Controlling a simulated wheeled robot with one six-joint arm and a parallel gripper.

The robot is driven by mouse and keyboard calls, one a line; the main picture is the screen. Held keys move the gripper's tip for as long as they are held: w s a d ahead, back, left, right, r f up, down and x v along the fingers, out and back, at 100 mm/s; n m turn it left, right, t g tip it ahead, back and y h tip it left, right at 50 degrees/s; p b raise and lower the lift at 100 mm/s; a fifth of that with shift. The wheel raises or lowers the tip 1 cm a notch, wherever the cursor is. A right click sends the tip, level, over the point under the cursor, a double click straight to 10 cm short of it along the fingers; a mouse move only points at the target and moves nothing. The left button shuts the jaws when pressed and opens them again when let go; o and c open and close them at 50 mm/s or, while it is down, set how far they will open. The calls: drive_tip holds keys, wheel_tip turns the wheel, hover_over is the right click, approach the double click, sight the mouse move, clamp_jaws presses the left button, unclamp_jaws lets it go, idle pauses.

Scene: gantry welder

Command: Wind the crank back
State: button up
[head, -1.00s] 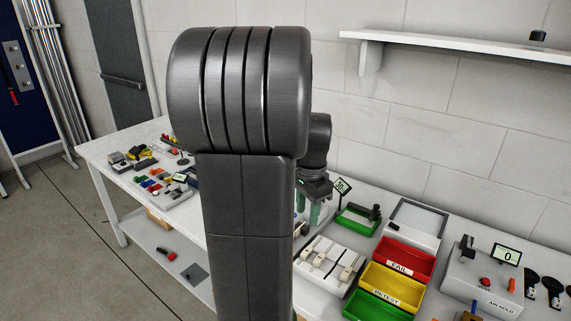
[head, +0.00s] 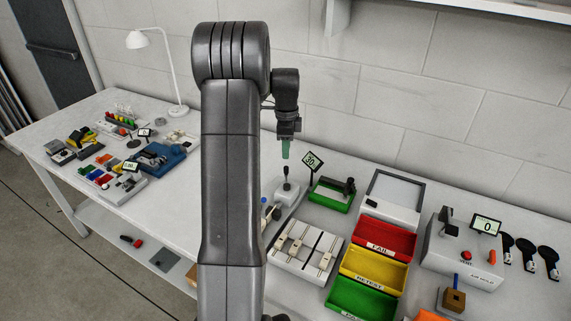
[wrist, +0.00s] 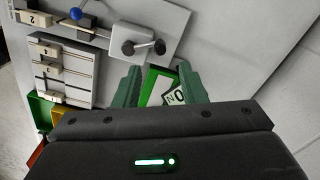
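The crank (wrist: 146,46) is a metal hub with a short arm ending in a black knob, mounted on a light grey plate (wrist: 172,17) in the wrist view. In the head view the crank (head: 287,187) appears as a small upright piece with a dark knob, beside my arm. My gripper (wrist: 158,70) has two green fingers spread apart with nothing held between them. The crank lies just beyond the fingertips in the wrist picture, apart from them. In the head view my gripper (head: 285,149) hangs above the table, over the crank area.
A green-framed fixture (head: 331,195) with a small display (head: 313,160) stands right of the crank. A blue ball knob (wrist: 75,13) and a white slotted block (wrist: 62,70) are close by. Red (head: 385,239), yellow and green bins stand further right.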

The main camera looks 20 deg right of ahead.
sight(286, 167)
wheel_tip(286, 167, down, 8)
drive_tip(key=shift+p, duration=0.65)
drive_tip(key=shift+c, duration=0.3)
clamp_jaws()
